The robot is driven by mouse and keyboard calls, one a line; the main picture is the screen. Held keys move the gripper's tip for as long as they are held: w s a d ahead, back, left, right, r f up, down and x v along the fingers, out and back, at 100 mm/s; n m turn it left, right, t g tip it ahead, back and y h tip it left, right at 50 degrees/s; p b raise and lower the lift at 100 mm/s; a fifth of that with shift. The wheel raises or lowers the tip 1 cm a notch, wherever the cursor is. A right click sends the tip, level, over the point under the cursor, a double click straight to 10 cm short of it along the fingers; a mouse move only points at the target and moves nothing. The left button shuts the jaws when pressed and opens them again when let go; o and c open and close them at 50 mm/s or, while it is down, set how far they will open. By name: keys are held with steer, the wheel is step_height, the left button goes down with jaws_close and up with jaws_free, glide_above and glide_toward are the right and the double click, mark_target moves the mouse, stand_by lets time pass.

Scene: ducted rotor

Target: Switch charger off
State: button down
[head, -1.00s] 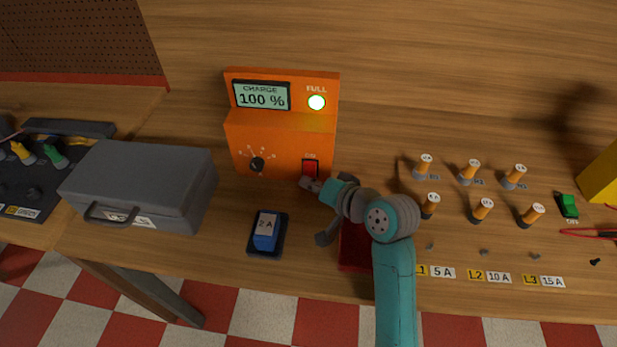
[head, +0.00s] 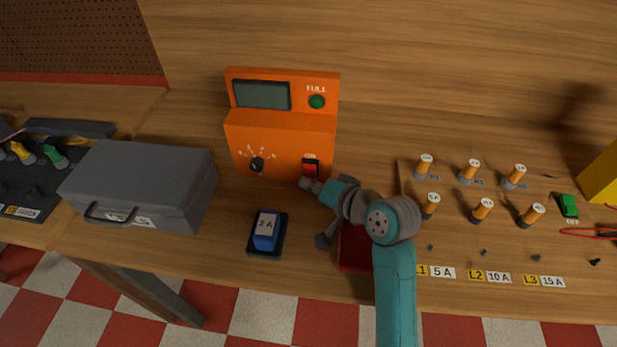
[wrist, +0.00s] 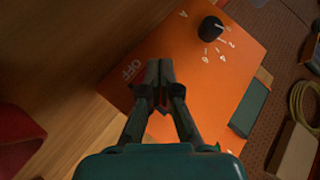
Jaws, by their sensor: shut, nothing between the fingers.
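The orange charger (head: 280,135) stands on the wooden bench left of my gripper's arm. Its display (head: 262,96) is blank and grey, and the round FULL lamp (head: 317,102) is dark green, unlit. The red rocker switch (head: 310,168) is low on its front, at the right. My gripper (head: 308,184) is shut and empty, with its tips just below and close to the switch. In the wrist view the shut fingers (wrist: 158,72) are over the orange front near the OFF lettering and hide the switch. I cannot tell whether they touch it.
A blue block (head: 266,232) marked 2 A sits on a dark stand in front of the charger. A grey case (head: 145,180) lies to the left. A red tray (head: 355,248) is partly under my arm.

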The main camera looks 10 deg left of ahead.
steer(key=shift+s+r, duration=0.15)
steer(key=shift+s, duration=0.2)
steer(key=shift+s, duration=0.1)
steer(key=shift+s+a+r, duration=0.1)
steer(key=shift+s+r, duration=0.25)
steer(key=shift+s, duration=0.35)
steer(key=shift+s+d+r, duration=0.1)
steer(key=shift+s+r, duration=0.25)
steer(key=shift+s, duration=0.4)
steer(key=shift+s+a+r, duration=0.1)
steer(key=shift+s+r, duration=0.25)
steer(key=shift+s, duration=0.35)
